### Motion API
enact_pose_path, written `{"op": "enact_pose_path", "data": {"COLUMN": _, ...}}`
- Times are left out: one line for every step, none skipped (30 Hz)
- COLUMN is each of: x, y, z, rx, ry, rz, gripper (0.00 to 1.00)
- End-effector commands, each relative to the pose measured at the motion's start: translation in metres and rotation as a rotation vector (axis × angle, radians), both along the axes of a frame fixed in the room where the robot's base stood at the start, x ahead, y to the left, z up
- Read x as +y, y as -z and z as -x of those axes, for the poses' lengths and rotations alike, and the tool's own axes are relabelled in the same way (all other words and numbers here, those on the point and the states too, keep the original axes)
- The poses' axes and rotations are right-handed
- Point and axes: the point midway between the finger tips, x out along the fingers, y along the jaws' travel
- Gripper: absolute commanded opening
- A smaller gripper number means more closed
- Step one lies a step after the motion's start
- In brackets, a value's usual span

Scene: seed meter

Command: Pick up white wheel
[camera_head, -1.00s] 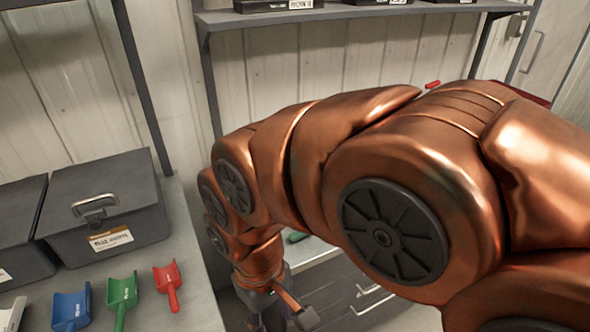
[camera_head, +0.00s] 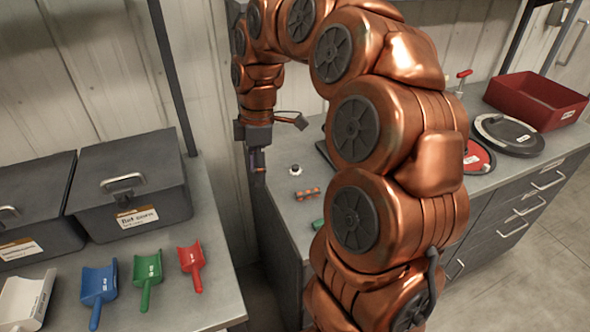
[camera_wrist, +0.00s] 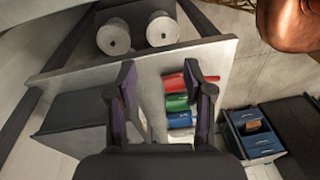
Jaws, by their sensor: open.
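A small white round piece with a dark top (camera_head: 295,169) lies on the right-hand counter and may be the white wheel; it is too small to be sure. My gripper (camera_head: 258,165) hangs pointing down at the left end of that counter, left of the white piece and apart from it. In the wrist view my gripper (camera_wrist: 166,92) shows two dark fingers spread wide with nothing held between them. The white piece cannot be made out in the wrist view.
Red (camera_head: 191,265), green (camera_head: 147,278), blue (camera_head: 98,290) and white (camera_head: 24,300) scoops lie on the left bench before grey lidded bins (camera_head: 130,185). An orange-red piece (camera_head: 307,193) lies near the white one. A red tray (camera_head: 537,98) and round discs (camera_head: 508,134) are farther right.

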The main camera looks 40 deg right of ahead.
Motion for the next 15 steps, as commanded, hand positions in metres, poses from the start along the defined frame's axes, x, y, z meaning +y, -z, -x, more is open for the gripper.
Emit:
{"op": "enact_pose_path", "data": {"x": -0.014, "y": 0.002, "z": -0.014, "rx": -0.013, "ry": -0.04, "rz": -0.007, "gripper": 0.52}}
{"op": "enact_pose_path", "data": {"x": -0.022, "y": 0.004, "z": -0.021, "rx": -0.02, "ry": -0.072, "rz": -0.011, "gripper": 0.52}}
{"op": "enact_pose_path", "data": {"x": -0.033, "y": 0.007, "z": -0.03, "rx": -0.028, "ry": -0.113, "rz": -0.016, "gripper": 0.52}}
{"op": "enact_pose_path", "data": {"x": -0.042, "y": 0.009, "z": -0.037, "rx": -0.037, "ry": -0.142, "rz": -0.019, "gripper": 0.52}}
{"op": "enact_pose_path", "data": {"x": -0.051, "y": 0.011, "z": -0.043, "rx": -0.044, "ry": -0.172, "rz": -0.021, "gripper": 0.52}}
{"op": "enact_pose_path", "data": {"x": -0.063, "y": 0.015, "z": -0.05, "rx": -0.052, "ry": -0.21, "rz": -0.023, "gripper": 0.52}}
{"op": "enact_pose_path", "data": {"x": -0.073, "y": 0.018, "z": -0.056, "rx": -0.057, "ry": -0.237, "rz": -0.024, "gripper": 0.52}}
{"op": "enact_pose_path", "data": {"x": -0.083, "y": 0.02, "z": -0.061, "rx": -0.063, "ry": -0.264, "rz": -0.024, "gripper": 0.52}}
{"op": "enact_pose_path", "data": {"x": -0.096, "y": 0.025, "z": -0.066, "rx": -0.07, "ry": -0.3, "rz": -0.025, "gripper": 0.52}}
{"op": "enact_pose_path", "data": {"x": -0.106, "y": 0.028, "z": -0.07, "rx": -0.075, "ry": -0.324, "rz": -0.026, "gripper": 0.52}}
{"op": "enact_pose_path", "data": {"x": -0.116, "y": 0.031, "z": -0.074, "rx": -0.08, "ry": -0.347, "rz": -0.024, "gripper": 0.52}}
{"op": "enact_pose_path", "data": {"x": -0.127, "y": 0.035, "z": -0.077, "rx": -0.084, "ry": -0.378, "rz": -0.022, "gripper": 0.52}}
{"op": "enact_pose_path", "data": {"x": -0.136, "y": 0.038, "z": -0.079, "rx": -0.088, "ry": -0.398, "rz": -0.021, "gripper": 0.52}}
{"op": "enact_pose_path", "data": {"x": -0.144, "y": 0.041, "z": -0.081, "rx": -0.09, "ry": -0.417, "rz": -0.019, "gripper": 0.52}}
{"op": "enact_pose_path", "data": {"x": -0.154, "y": 0.044, "z": -0.083, "rx": -0.094, "ry": -0.438, "rz": -0.017, "gripper": 0.52}}
